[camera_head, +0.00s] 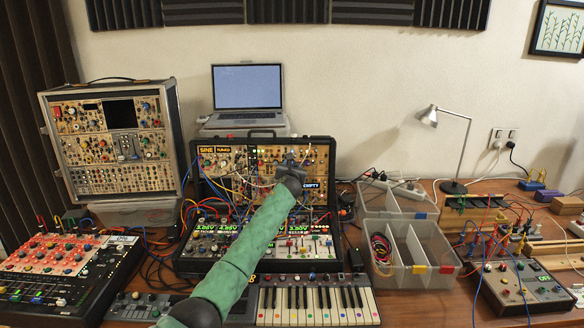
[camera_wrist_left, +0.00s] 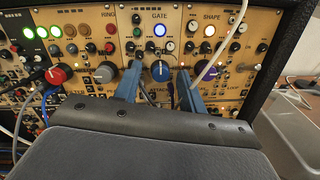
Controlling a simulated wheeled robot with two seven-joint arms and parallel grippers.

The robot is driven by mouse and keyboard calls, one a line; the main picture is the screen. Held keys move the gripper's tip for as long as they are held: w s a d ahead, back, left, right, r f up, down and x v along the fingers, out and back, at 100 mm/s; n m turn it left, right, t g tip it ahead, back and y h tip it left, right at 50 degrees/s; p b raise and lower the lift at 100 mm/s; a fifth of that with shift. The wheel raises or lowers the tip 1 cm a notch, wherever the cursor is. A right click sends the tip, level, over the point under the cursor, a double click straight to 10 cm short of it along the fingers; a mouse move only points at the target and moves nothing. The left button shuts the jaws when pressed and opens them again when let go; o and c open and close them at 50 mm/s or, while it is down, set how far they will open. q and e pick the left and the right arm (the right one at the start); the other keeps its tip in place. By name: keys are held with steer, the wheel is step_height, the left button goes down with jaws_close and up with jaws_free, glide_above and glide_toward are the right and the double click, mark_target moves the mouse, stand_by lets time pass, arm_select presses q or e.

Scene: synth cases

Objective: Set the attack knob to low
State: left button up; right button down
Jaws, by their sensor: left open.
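The synth panel (camera_wrist_left: 110,75) fills the top of the left wrist view. My left gripper (camera_wrist_left: 159,74) is open, with one blue finger on each side of this knob. I cannot tell whether the fingers touch it. In the head view my left gripper (camera_head: 290,170) is in front of the upper panel of the open synth case (camera_head: 334,180), and it hides the knob there. My right gripper is not in view.
A grey knob (camera_wrist_left: 105,72) and a red knob (camera_wrist_left: 56,74) are left of the blue one. A white cable (camera_wrist_left: 208,68) and a dark cable hang close to the fingers. A keyboard (camera_head: 315,305), clear bins (camera_head: 440,245) and a laptop (camera_head: 247,88) surround the case.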

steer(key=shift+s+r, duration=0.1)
arm_select(q)
steer(key=shift+c, duration=0.9)
jaws_close()
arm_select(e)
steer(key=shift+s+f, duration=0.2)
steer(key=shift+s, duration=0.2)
